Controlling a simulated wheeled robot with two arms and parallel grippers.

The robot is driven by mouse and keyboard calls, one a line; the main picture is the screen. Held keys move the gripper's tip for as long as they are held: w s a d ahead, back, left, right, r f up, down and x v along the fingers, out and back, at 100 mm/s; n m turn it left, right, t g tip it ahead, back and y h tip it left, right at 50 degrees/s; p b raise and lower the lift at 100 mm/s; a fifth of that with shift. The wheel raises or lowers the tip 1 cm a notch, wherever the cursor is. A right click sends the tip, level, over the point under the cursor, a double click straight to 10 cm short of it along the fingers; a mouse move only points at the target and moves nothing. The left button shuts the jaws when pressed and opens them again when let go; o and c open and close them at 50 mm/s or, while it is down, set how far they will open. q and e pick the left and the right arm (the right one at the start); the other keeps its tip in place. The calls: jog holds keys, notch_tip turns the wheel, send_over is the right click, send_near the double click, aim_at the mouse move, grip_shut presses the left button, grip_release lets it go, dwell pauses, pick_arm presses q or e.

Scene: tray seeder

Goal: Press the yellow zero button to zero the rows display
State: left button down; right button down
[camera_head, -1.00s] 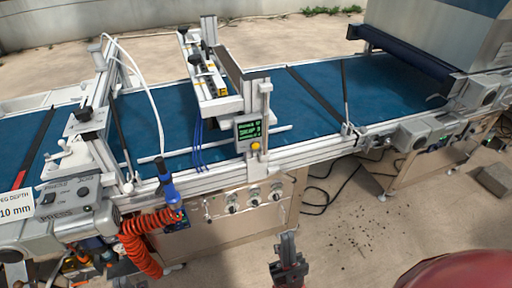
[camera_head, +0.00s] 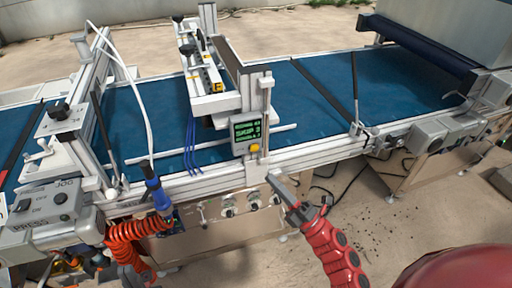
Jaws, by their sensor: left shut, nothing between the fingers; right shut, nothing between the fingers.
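The yellow button (camera_head: 255,148) sits just under a small dark display (camera_head: 246,130) with green characters, on a grey box at the front rail. The display's large middle line seems to read "SKIP 3"; its smaller lines are too small to read surely.
The blue conveyor belt (camera_head: 320,84) runs behind the metal front rail (camera_head: 315,153). Several knobs (camera_head: 229,211) line the panel below. A blue-handled tool (camera_head: 153,181) with an orange coiled hose (camera_head: 128,232) hangs left. A grey control box (camera_head: 50,204) stands far left.

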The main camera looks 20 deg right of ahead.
jog(key=shift+a, duration=0.1)
jog(key=b, duration=0.1)
send_near(254, 148)
jog(key=w+a+r, duration=0.1)
jog(key=a+r, duration=0.3)
jog(key=shift+w+d+r, duration=0.1)
jog(key=shift+w+d, duration=0.1)
jog(key=shift+w, duration=0.65)
dwell(1.3)
jog(key=shift+w+b, duration=0.4)
jog(key=shift+b, duration=0.25)
